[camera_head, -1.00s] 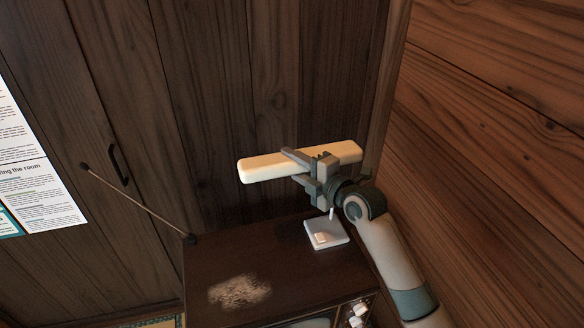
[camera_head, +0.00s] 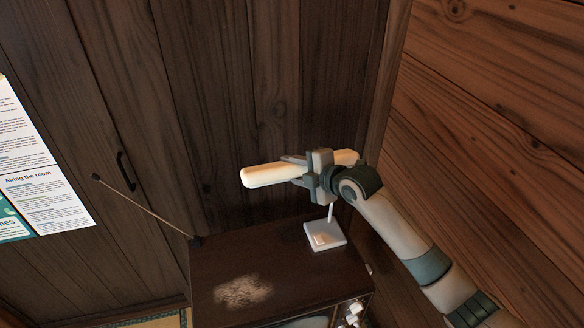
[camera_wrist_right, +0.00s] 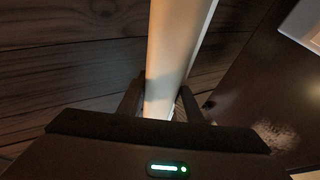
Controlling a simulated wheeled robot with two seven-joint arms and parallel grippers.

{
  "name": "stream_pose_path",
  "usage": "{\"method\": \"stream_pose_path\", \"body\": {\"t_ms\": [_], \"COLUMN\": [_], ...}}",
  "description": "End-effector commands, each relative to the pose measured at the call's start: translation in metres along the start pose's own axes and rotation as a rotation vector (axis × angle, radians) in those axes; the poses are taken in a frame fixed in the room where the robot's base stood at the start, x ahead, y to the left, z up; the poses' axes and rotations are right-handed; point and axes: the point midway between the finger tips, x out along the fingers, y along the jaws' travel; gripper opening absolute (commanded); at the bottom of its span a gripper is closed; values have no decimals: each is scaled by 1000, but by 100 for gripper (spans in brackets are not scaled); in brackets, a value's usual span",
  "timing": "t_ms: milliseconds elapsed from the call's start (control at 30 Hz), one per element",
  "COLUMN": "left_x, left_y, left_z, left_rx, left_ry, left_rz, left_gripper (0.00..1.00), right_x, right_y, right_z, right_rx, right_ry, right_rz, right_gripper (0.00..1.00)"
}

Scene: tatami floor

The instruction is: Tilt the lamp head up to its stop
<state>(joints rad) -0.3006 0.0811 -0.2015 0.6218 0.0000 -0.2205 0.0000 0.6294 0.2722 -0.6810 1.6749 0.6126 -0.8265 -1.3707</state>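The lamp has a long cream bar head (camera_head: 264,175), a thin stem (camera_head: 331,213) and a pale square base (camera_head: 322,235) standing on a dark wooden cabinet. My right gripper (camera_head: 296,169) is across the bar toward its right end, one finger on each side. In the right wrist view the lamp head (camera_wrist_right: 178,45) runs between the two fingers (camera_wrist_right: 163,90), which look closed against its sides. The joint between stem and head is hidden behind my gripper. My left gripper is in no view.
The dark cabinet (camera_head: 290,275) has a worn pale patch on top and knobs on its front. A thin rod (camera_head: 145,208) rises from its back left corner. A plank wall stands close behind, another at the right. A poster (camera_head: 40,190) hangs at the left.

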Motion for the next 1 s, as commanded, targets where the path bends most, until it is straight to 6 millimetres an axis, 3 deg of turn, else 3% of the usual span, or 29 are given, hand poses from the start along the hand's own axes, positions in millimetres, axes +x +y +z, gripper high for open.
{"method": "stream_pose_path", "body": {"t_ms": [100, 567, 767, 1000], "left_x": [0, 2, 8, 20], "left_y": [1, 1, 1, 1], "left_z": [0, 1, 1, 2], "left_rx": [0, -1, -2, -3], "left_ry": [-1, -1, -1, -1], "left_rz": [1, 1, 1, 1], "left_gripper": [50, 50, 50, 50], "right_x": [0, -5, -23, -61], "right_y": [-2, -1, -2, -3], "right_z": [-1, 1, 1, 1], "right_rx": [3, 0, -2, -3], "right_ry": [1, -1, -1, -1], "right_rz": [-4, 0, 0, 0], "right_gripper": [50, 50, 50, 50]}}
